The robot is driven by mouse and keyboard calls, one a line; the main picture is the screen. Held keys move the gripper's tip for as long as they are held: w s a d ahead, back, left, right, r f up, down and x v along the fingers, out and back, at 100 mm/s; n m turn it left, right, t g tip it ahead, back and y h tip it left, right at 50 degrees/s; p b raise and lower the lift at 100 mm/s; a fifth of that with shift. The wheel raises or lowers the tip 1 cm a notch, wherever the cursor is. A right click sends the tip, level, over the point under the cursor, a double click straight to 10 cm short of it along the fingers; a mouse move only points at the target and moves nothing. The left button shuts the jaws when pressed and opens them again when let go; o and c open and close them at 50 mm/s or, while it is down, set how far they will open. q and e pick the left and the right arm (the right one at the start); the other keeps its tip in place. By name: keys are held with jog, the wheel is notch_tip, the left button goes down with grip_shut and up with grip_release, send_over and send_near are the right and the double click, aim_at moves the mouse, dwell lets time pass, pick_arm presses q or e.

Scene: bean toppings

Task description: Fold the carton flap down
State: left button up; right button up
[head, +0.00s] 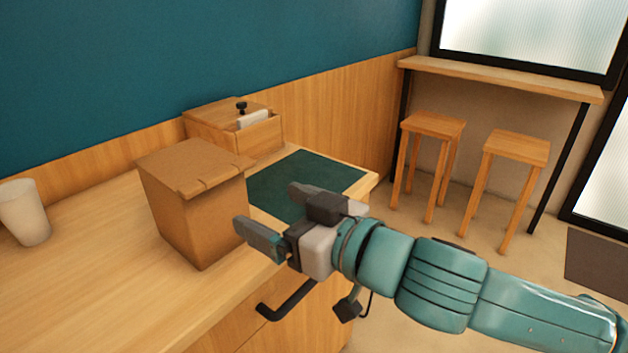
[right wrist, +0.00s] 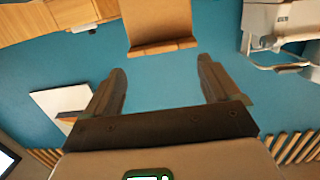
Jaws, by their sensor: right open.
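The brown cardboard carton (head: 195,220) stands upright on the wooden counter. Its flap (head: 195,168) lies across the top, and its slotted front edge juts a little past the carton's front and right side. My right gripper (head: 265,205) is open and empty, just right of the carton, with its fingers pointing toward it. A gap between the fingers and the flap seems to show. In the right wrist view the carton (right wrist: 158,18) is ahead of the two spread fingers, with its slotted edge (right wrist: 162,47) nearest. My left gripper is not in view.
A wooden box (head: 235,128) with a black knob stands behind the carton. A dark green mat (head: 300,178) lies right of it, partly behind my gripper. A white cup (head: 25,213) stands at the far left. The counter between cup and carton is clear.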

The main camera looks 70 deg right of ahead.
pick_arm(q)
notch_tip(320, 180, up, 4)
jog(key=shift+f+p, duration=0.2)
jog(key=shift+p, duration=0.8)
pick_arm(e)
jog(key=v, duration=0.5)
jog(key=shift+s+a+f, duration=0.1)
jog(key=shift+s+a, duration=0.1)
jog(key=shift+s, duration=0.1)
